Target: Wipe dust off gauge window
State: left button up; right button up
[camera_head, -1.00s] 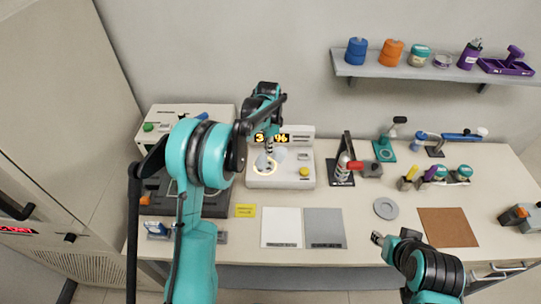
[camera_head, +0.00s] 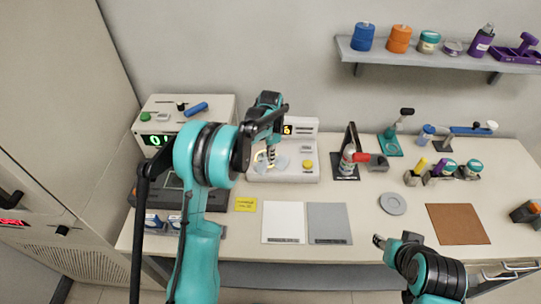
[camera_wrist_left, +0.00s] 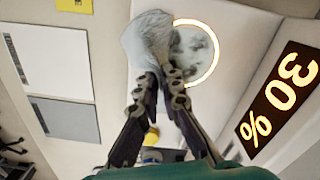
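The white gauge device (camera_head: 305,175) stands on the bench, with a round gauge window (camera_wrist_left: 196,55) inside a glowing ring. Grey smudges show on the window. My left gripper (camera_wrist_left: 162,78) is over the device, its fingers closed on a pale crumpled cloth (camera_wrist_left: 146,38). The cloth covers the window's left part in the wrist view; contact pressure cannot be told. A lit display (camera_wrist_left: 280,97) reads 30% there; in the head view my arm hides most of it. My right gripper (camera_head: 380,241) is at the bench's front, away from the device; its opening is unclear.
A white box with a green display (camera_head: 155,140) is behind my left arm. A bottle on a black stand (camera_head: 347,160) is right of the device. White and grey mats (camera_head: 283,222) lie in front. A shelf (camera_head: 430,55) hangs above the bench.

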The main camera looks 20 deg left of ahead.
pick_arm(q)
jog(key=o, duration=1.2)
jog(key=shift+f, duration=0.1)
jog(key=shift+f+b, duration=1.1)
jog(key=shift+f, duration=0.3)
jog(key=shift+s+r, duration=0.1)
jog(key=shift+s, duration=0.05)
jog(key=c, duration=1.5)
